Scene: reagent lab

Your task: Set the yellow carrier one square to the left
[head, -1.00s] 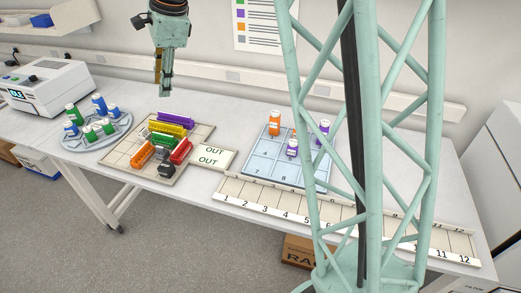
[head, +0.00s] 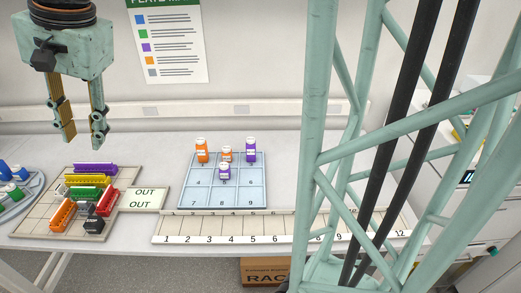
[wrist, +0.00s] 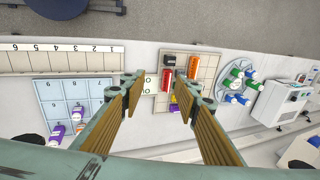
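The yellow carrier (head: 88,180) lies on the beige grid board (head: 35,215) at the left in the head view. It lies between the purple carrier (head: 92,169) behind and the green carrier (head: 86,191) in front. An orange carrier (head: 62,216), a red carrier (head: 107,202) and a black STOP block (head: 94,224) are nearer the front. My gripper (head: 82,141) is open and empty, high above the board and apart from everything.
An OUT card (head: 148,197) lies right of the board. Further right are a blue numbered tray (head: 235,192) with several capped bottles and a numbered strip (head: 225,228). A round rack of bottles (wrist: 236,84) and a white machine (wrist: 282,100) show in the wrist view.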

